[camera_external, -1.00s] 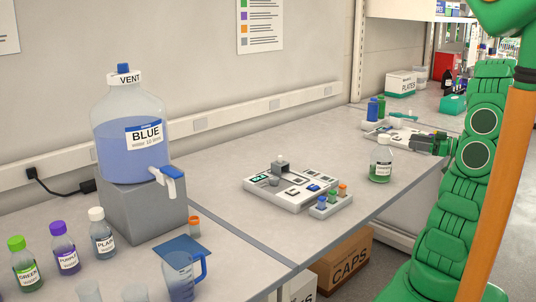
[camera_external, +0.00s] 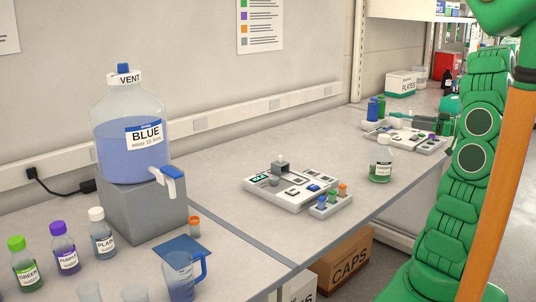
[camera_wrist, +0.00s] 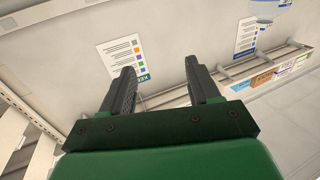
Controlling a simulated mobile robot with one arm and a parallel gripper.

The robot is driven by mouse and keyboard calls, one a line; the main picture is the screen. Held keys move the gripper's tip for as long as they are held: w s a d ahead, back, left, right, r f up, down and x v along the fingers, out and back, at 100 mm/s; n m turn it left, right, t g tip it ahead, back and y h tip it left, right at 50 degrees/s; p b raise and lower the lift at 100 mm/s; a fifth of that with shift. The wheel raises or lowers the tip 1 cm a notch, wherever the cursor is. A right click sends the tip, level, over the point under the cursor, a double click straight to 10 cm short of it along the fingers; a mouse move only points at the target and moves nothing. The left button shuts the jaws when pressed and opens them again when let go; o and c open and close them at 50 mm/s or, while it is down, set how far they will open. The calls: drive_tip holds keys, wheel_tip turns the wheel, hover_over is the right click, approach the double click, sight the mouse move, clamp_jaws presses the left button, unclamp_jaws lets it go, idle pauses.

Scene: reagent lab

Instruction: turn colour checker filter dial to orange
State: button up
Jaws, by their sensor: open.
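A white device (camera_external: 290,188) with a small dark display, a raised grey block and several dark and blue marks on top sits on the middle of the bench. A similar white device (camera_external: 408,138) lies farther right, near my arm. I cannot tell which one is the colour checker, nor read a filter dial on either. In the wrist view my gripper (camera_wrist: 162,75) is open and empty, its two dark fingers apart and facing the wall, with neither device in sight.
A small rack (camera_external: 331,205) of capped vials adjoins the middle device. A green-liquid bottle (camera_external: 381,162) stands between the devices. A large BLUE jug (camera_external: 130,135) stands left on a grey block. A poster with coloured squares (camera_wrist: 122,55) hangs on the wall. Bench behind the middle device is clear.

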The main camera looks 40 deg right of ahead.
drive_tip(key=w+d+r+n+g+h, duration=0.1)
drive_tip(key=w+d+r+n+h, duration=0.15)
drive_tip(key=w, duration=0.65)
drive_tip(key=w+d+r+n+g+h, duration=0.1)
drive_tip(key=w+d+r+n+h, duration=0.15)
drive_tip(key=w, duration=0.65)
drive_tip(key=w+d+r+n+g+h, duration=0.1)
drive_tip(key=w+d+n+h, duration=0.15)
drive_tip(key=w, duration=0.65)
drive_tip(key=w+a+r+g+h, duration=0.1)
drive_tip(key=w+a+r+h, duration=0.15)
drive_tip(key=w, duration=0.45)
drive_tip(key=w+a+r+g+h, duration=0.1)
drive_tip(key=w+a+r+h, duration=0.1)
drive_tip(key=w+a+h, duration=0.3)
drive_tip(key=w+a+n+g+y, duration=0.2)
drive_tip(key=w+a+g, duration=0.15)
drive_tip(key=a, duration=0.45)
drive_tip(key=n+g+y, duration=0.3)
drive_tip(key=n+g, duration=0.4)
drive_tip(key=g, duration=0.1)
hover_over(275, 178)
drive_tip(key=a, duration=0.3)
wheel_tip(275, 178, down, 20)
drive_tip(key=shift+x, duration=3.75)
